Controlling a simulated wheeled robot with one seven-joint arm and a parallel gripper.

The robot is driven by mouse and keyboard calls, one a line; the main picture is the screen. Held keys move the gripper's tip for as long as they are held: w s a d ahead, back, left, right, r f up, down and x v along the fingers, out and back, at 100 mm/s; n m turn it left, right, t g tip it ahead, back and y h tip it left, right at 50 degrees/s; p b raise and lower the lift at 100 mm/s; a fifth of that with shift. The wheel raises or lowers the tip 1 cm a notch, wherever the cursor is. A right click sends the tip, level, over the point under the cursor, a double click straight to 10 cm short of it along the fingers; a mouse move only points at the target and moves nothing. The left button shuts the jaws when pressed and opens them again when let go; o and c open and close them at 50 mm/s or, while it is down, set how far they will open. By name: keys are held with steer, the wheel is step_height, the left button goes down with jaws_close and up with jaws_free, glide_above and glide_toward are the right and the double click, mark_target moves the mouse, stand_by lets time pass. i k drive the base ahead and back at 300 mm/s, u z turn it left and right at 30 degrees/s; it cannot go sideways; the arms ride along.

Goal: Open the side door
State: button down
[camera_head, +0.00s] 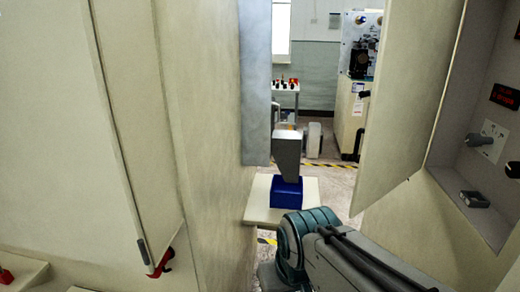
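A tall beige door panel (415,85) stands at an angle on the right, open away from a recessed grey control panel. On the left is a large beige cabinet with another tall panel (135,120), with a red handle or latch (162,262) at its lower corner. I cannot tell for sure which of these is the side door. My arm, with a teal joint and dark grey link, enters from the lower right and reaches the lower middle. My gripper cannot be made out, and no contact with either panel shows.
A grey tapered block (288,150) stands at a blue box (287,193) on a beige platform (262,207) ahead. The control panel (490,125) has knobs and a red display. A gap between cabinet and right panel shows floor, a small table (285,87) and machines behind.

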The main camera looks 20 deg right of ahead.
mark_target(418, 40)
steer(key=u, duration=0.05)
steer(key=k, duration=0.65)
steer(key=z, duration=0.8)
steer(key=i, duration=0.5)
